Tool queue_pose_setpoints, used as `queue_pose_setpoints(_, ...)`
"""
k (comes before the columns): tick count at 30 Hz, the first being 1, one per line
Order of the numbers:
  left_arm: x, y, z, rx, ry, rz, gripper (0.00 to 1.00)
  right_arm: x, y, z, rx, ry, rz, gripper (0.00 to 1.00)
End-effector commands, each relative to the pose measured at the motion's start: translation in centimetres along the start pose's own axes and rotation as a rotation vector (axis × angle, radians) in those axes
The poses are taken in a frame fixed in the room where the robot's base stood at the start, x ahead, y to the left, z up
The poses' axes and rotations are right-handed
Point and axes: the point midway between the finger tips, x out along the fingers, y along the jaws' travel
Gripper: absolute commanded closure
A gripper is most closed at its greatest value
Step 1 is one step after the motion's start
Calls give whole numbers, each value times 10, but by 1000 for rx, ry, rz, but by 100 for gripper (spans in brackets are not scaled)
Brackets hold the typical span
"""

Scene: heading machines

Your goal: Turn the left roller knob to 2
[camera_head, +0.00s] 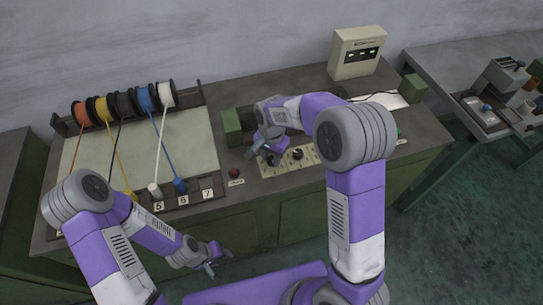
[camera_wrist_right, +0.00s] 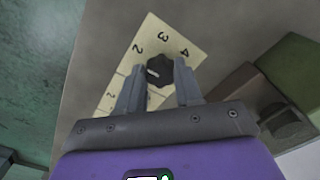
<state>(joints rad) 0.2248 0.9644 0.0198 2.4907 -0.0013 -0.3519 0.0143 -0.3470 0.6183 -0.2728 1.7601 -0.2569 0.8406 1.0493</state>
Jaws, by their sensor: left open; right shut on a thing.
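The left roller knob is a black dial on a cream number plate (camera_wrist_right: 112,102) on the worktop. In the right wrist view the knob (camera_wrist_right: 158,70) sits between the fingers of my right gripper (camera_wrist_right: 158,86), which is shut on it. The digits 2, 3 and 4 are readable around it. Its white mark faces left in that view, below the 2; the exact setting is hard to tell. In the head view my right gripper (camera_head: 263,154) is at the left end of the plate and partly hides this knob. My left gripper (camera_head: 212,268) is open and empty, low in front of the bench.
A second black knob (camera_head: 297,153) is close by on the plate's right. A red button (camera_head: 233,173) is to the left. Green blocks (camera_head: 232,127) flank the rear area. Wire spools (camera_head: 124,103) stand at the back left, with coloured wires running to numbered slots.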

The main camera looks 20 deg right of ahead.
Motion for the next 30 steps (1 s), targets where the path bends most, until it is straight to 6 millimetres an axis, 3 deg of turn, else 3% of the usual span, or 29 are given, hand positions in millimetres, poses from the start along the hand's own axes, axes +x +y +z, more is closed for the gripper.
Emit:
queue_pose_setpoints(1, 0, 0, 0, 0, 0, 0, 57, -1, 0, -1, 0, 3, -2, 96)
queue_pose_setpoints(2, 0, 0, 0, 0, 0, 0, 57, -1, 0, -1, 0, 3, -2, 62)
queue_pose_setpoints(6, 0, 0, 0, 0, 0, 0, 57, 0, 0, -1, 0, 2, -2, 41)
queue_pose_setpoints(17, -2, 1, 0, 0, 0, 0, 57, -6, 0, 0, -1, 2, -2, 40)
queue_pose_setpoints(30, -16, 6, 1, 0, 0, 0, 57, -71, 0, -1, -1, 3, -3, 40)
